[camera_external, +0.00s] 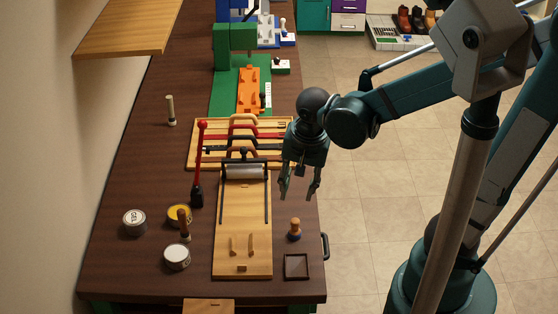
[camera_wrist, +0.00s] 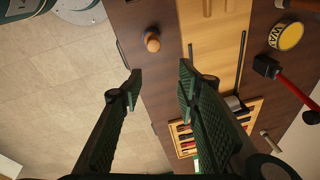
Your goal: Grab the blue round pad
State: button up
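The blue round pad (camera_external: 294,236) stands upright on the bench near its right edge, with a wooden knob handle on top. In the wrist view its wooden knob (camera_wrist: 152,42) shows beyond my fingertips, roughly between them; little of the blue base can be made out there. My gripper (camera_external: 299,191) is open and empty, above and behind the pad in the external view, not touching it. Both fingers, spread apart, also show in the wrist view (camera_wrist: 161,76).
A wooden board with a roller (camera_external: 243,205) lies left of the pad. A small dark square tray (camera_external: 296,266) sits just in front of it. Several tins, including a white one (camera_external: 176,257), and a red-handled tool (camera_external: 199,165) stand farther left. A drawer handle (camera_external: 325,246) juts from the bench edge.

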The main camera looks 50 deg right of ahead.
aim_at(295, 220)
jog(key=a+f+m+p, duration=0.1)
jog(key=m, duration=0.1)
jog(key=a+f+m+g+p, duration=0.1)
jog(key=m, duration=0.1)
jog(key=shift+h, duration=0.4)
jog(key=shift+s+a+f+m+g+p, duration=0.2)
jog(key=shift+f+m+g, duration=0.15)
jog(key=shift+m, duration=0.15)
jog(key=shift+s+a+f+m+g+p, duration=0.1)
jog(key=shift+a+f+m+g+p, duration=0.2)
jog(key=shift+m, duration=0.2)
jog(key=shift+d, duration=0.1)
jog(key=shift+d+f+b, duration=0.2)
jog(key=shift+f+b, duration=0.2)
jog(key=shift+f, duration=0.95)
jog(key=shift+d+f+b, duration=0.2)
jog(key=shift+f+b, duration=0.1)
jog(key=shift+f, duration=1)
jog(key=shift+d+f+b, duration=0.2)
jog(key=shift+f+b, duration=0.05)
jog(key=shift+f, duration=1)
jog(key=c, duration=1)
